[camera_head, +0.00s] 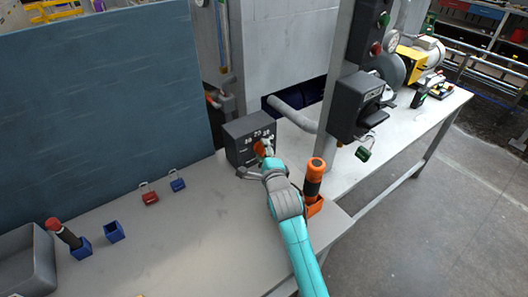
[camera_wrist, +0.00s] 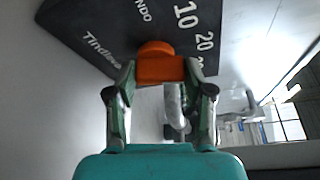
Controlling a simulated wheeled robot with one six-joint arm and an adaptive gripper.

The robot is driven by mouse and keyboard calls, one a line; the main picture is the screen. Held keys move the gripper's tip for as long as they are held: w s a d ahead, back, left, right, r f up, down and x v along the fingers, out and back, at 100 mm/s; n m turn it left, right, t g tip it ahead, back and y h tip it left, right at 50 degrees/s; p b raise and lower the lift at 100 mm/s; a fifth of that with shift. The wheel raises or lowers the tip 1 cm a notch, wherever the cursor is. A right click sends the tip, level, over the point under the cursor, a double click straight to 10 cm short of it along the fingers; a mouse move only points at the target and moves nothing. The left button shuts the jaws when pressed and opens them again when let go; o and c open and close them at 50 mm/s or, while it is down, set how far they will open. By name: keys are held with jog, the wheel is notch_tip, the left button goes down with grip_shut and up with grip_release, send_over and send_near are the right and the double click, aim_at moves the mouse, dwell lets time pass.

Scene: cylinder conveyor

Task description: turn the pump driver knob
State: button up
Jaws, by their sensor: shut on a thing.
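The pump driver is a dark grey box (camera_head: 247,138) with white numbers, standing on the bench; its face also shows in the wrist view (camera_wrist: 100,22). Its orange knob (camera_wrist: 160,66) sits between my fingertips in the wrist view, and part of it shows in the head view (camera_head: 260,148). My gripper (camera_head: 262,160) is shut on the knob, with a finger on each side of it (camera_wrist: 160,80). The numbers 10 and 20 show right of the knob in the wrist view. My gripper hides the lower part of the box's face in the head view.
An orange-handled tool (camera_head: 315,172) stands in an orange holder close right of my arm. A grey post (camera_head: 338,80) with a black box (camera_head: 356,105) rises behind it. Red (camera_head: 150,198) and blue (camera_head: 178,185) padlocks lie left. The bench front (camera_head: 200,250) is clear.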

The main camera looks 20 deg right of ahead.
jog(key=o, duration=1.2)
jog(key=shift+c, duration=0.2)
jog(key=s+a+r, duration=0.1)
jog(key=s, duration=1.1)
jog(key=shift+r, duration=0.15)
